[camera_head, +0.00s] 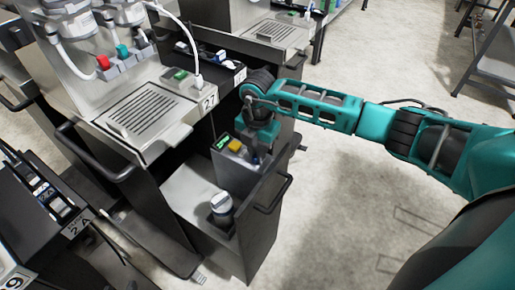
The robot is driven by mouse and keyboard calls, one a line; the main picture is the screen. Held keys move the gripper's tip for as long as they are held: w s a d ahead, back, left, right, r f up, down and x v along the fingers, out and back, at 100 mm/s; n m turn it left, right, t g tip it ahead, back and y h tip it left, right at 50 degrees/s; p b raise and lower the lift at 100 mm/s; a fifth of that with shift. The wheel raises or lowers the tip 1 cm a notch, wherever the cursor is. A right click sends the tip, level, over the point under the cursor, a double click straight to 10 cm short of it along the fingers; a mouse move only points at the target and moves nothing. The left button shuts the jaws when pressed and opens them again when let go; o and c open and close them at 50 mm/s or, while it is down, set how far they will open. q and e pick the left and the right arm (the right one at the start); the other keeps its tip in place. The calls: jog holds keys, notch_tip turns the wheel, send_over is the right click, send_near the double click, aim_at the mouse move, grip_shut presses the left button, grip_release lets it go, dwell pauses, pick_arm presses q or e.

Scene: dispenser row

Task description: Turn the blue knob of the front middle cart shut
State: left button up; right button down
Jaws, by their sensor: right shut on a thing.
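A cart (188,190) with a pale top and dark side walls stands at the middle front. On it is a grey dispenser block (226,168) with a green display and a yellow knob (235,146). The blue knob (255,160) is at the block's right end, small and partly hidden by my right gripper. My right gripper (257,147) comes down over that end from above and is shut on the blue knob. How far the knob is turned cannot be made out. My left gripper is not in view.
A machine with a slotted drip tray (145,112), labelled 27, stands behind, with a red knob (102,62) and a teal knob (122,51). A round canister (221,207) stands on the cart. A black handle (273,194) juts right.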

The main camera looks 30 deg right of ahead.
jog(key=shift+d, duration=0.1)
jog(key=c, duration=1.2)
grip_release()
jog(key=shift+o, duration=0.5)
jog(key=shift+r, duration=0.1)
notch_tip(320, 180, up, 13)
